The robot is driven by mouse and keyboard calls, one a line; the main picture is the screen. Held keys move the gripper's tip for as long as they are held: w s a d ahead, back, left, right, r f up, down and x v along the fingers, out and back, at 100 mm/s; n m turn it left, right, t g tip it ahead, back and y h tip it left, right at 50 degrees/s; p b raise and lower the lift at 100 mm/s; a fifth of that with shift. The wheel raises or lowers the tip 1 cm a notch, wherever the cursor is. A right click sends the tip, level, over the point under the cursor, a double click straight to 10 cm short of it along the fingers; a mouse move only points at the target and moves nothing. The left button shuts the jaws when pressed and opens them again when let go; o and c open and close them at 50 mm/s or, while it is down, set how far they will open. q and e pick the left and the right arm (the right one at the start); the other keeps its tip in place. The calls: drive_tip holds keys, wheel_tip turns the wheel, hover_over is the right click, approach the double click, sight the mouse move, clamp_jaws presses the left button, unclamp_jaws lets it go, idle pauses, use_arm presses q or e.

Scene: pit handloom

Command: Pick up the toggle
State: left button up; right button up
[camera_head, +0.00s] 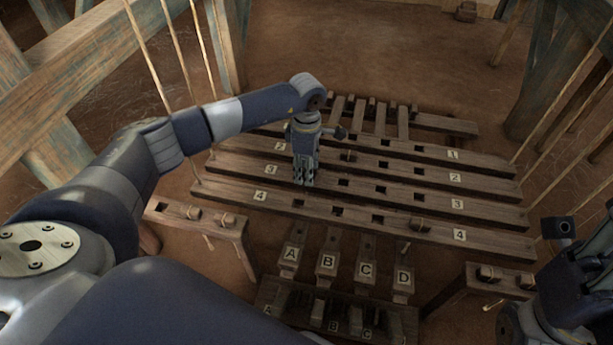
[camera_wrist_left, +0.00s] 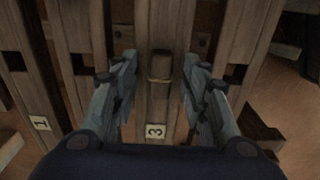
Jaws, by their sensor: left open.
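A small wooden toggle with a pale cord band around it (camera_wrist_left: 160,68) lies on the bar labelled 3 (camera_wrist_left: 157,108) in the left wrist view. My left gripper (camera_wrist_left: 159,84) is open, with one finger on each side of the toggle and a gap on both sides. In the head view my left gripper (camera_head: 303,182) points down over bar 3, just right of its left number label, and hides this toggle. My right gripper (camera_head: 583,262) is at the lower right edge, partly cut off; its jaw state is unclear.
Several slotted bars lie side by side; bar 4 (camera_head: 335,213) carries another corded toggle (camera_head: 419,225). Treadles lettered A to D (camera_head: 289,256) are in front. Supports at left (camera_head: 205,219) and right hold more toggles. Thin cords hang at both sides. Open floor lies behind.

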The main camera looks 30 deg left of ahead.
use_arm(q)
clamp_jaws()
drive_tip(key=shift+r, duration=0.1)
